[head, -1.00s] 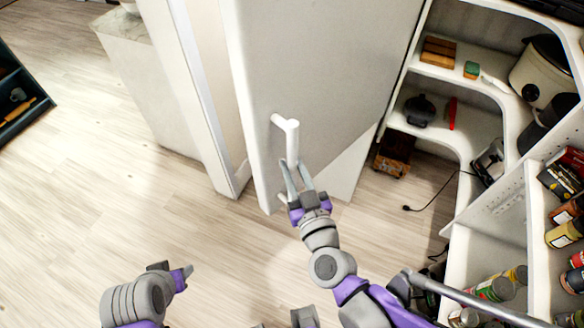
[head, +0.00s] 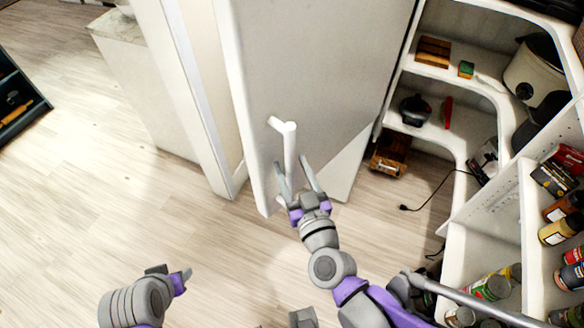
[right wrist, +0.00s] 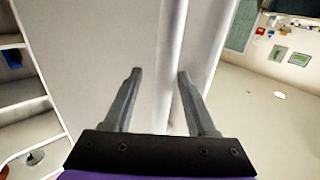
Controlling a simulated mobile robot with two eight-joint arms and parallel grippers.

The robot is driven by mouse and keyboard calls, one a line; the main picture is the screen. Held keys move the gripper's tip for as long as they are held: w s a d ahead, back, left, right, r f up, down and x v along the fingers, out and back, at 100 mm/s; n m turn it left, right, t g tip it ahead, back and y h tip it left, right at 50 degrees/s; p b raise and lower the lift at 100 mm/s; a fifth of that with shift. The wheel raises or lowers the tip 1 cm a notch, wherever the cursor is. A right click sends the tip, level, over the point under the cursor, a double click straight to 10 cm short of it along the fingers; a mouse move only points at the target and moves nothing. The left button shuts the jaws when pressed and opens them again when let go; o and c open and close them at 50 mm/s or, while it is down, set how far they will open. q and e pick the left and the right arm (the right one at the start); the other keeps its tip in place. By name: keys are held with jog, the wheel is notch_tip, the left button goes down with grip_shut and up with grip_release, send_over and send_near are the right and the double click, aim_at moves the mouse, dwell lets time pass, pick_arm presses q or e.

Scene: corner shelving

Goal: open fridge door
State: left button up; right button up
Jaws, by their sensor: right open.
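The fridge door (head: 335,60) is a tall pale grey panel in the head view, with a thick white left edge. Its white upright bar handle (head: 290,142) stands out near that edge. My right gripper (head: 292,163) is open at the lower part of the handle. In the head view its fingers lie on either side of the bar; I cannot tell whether they touch it. In the right wrist view the open fingers (right wrist: 160,75) point at the pale door (right wrist: 95,50). My left gripper (head: 187,275) is low on the left, away from the door, its fingers seen edge-on.
White corner shelves (head: 475,75) with a dark pot (head: 415,109) stand right of the door. A rack with several jars (head: 560,232) is at the right. A white upright panel (head: 172,60) stands left of the door. The wooden floor (head: 90,200) at the left is clear.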

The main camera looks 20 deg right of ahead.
aim_at(294, 143)
jog(key=shift+a, duration=0.1)
jog(key=shift+r, duration=0.2)
notch_tip(294, 143, up, 8)
jog(key=p, duration=0.3)
jog(key=shift+f+p, duration=0.1)
jog(key=shift+p, duration=0.25)
jog(key=shift+r, duration=0.9)
